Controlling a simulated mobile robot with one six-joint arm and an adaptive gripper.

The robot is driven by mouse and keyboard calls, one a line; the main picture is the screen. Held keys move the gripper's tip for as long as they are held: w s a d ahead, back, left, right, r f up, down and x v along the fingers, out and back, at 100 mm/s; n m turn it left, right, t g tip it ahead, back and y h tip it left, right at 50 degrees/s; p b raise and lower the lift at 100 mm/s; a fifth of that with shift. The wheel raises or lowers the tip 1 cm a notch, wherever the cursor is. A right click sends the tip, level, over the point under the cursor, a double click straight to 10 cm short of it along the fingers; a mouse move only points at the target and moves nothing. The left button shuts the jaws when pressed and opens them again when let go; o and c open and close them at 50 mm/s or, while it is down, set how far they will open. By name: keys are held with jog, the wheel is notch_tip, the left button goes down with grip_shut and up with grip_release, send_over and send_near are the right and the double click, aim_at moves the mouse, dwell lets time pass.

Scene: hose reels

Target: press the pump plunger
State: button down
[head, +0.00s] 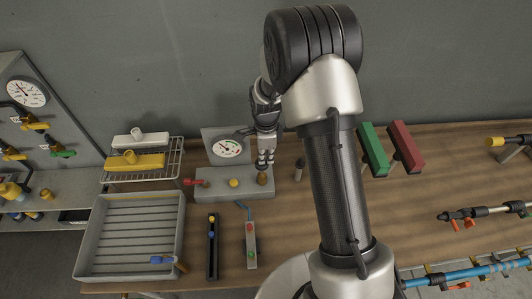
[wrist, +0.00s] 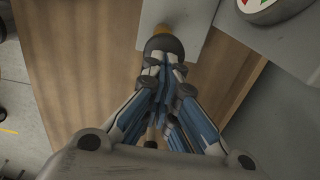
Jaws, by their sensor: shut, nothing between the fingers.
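The pump is a grey box (head: 215,186) on the wooden bench, with a gauge plate behind it. A brown round knob (head: 262,179), which looks like the plunger, stands at its right end. In the wrist view a dark round knob (wrist: 164,43) shows just beyond my fingertips, with a yellowish piece (wrist: 179,30) beside it. My gripper (head: 265,164) points down, directly above the knob. It is shut and empty; its fingertips also show in the wrist view (wrist: 165,66). I cannot tell whether they touch the knob.
The gauge (head: 227,148) stands close behind my gripper. A red handle (head: 194,182) and a yellow knob (head: 234,183) are on the pump's left and middle. A small dark bottle-like object (head: 299,170) stands right of it. A grey tray (head: 90,238) lies left.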

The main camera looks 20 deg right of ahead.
aim_at(267, 164)
jog(key=shift+f, duration=0.1)
notch_tip(267, 164, down, 5)
jog(key=b, duration=0.3)
jog(key=shift+s+r, duration=0.1)
jog(key=shift+r, duration=0.15)
jog(key=shift+d+r, duration=0.1)
jog(key=shift+r, duration=0.25)
notch_tip(267, 164, up, 14)
jog(key=p, duration=0.2)
jog(key=shift+f+p, duration=0.25)
jog(key=shift+p, duration=0.15)
dwell(0.4)
